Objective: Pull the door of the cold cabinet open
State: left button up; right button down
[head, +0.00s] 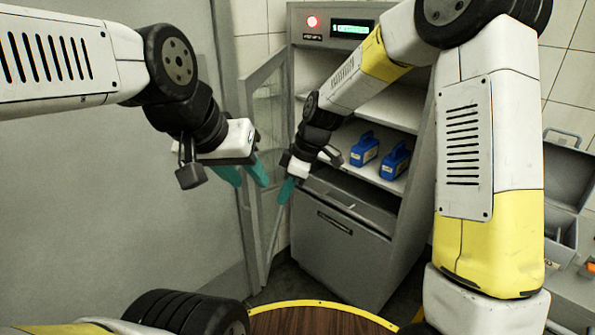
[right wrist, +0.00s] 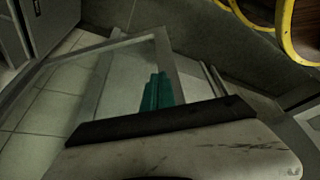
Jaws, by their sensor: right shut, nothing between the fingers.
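The cold cabinet (head: 340,270) is grey, with a red light and a green display on top. Its framed glass door (head: 251,100) stands swung open to the left, showing the shelves inside. My right gripper (head: 287,190) is shut and empty, its teal fingers in front of the opening on the door's inner side; I cannot tell whether they touch the door. In the right wrist view the shut fingers (right wrist: 157,92) overlap a pale frame, likely the door (right wrist: 120,48). My left gripper (head: 243,175) is open and empty, its teal fingers apart in front of the door.
Two blue cases (head: 364,149) stand on a cabinet shelf. A grey panel with a dark handle (head: 335,224) closes the lower part. A grey wall (head: 120,210) is on the left. An open grey toolbox (head: 566,190) stands at right.

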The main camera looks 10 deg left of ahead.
jog(key=shift+a+f, duration=0.2)
jog(key=shift+a, duration=0.9)
jog(key=shift+a+f, duration=0.15)
jog(key=shift+a, duration=0.9)
jog(key=shift+a, duration=0.35)
jog(key=w+a+m+t, duration=0.1)
jog(key=w+a+m, duration=0.2)
jog(key=a, duration=1.7)
jog(key=shift+m+t, duration=0.4)
jog(key=shift+m, duration=0.4)
jog(key=shift+s+d, duration=0.1)
jog(key=shift+d, duration=0.05)
